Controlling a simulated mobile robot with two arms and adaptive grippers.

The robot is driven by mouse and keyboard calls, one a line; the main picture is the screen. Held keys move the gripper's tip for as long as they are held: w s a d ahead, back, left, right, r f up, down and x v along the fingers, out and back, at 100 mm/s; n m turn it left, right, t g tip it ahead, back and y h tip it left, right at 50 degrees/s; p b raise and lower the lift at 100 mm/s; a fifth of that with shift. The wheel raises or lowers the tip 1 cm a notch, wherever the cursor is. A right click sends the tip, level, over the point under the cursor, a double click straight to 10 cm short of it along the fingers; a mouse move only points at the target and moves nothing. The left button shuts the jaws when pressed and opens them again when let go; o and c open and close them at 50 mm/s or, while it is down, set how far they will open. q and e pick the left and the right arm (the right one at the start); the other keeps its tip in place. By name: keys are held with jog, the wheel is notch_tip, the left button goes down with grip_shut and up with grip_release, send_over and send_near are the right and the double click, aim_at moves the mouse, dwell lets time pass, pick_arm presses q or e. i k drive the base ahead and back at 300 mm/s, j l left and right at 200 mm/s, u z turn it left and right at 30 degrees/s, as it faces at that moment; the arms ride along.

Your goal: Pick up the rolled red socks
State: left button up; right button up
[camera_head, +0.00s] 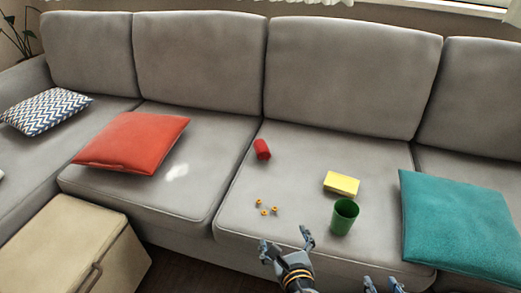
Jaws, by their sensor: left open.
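A green cup (344,217), a yellow block (341,184) and a teal cushion (457,227) are to the right. A red cushion (132,142) and beige box (72,245) are left.

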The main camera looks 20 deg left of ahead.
aim_at(263, 152)
jog(key=i+j, duration=0.3)
jog(key=i, duration=0.15)
jog(key=i+j, duration=0.3)
jog(key=i, duration=0.1)
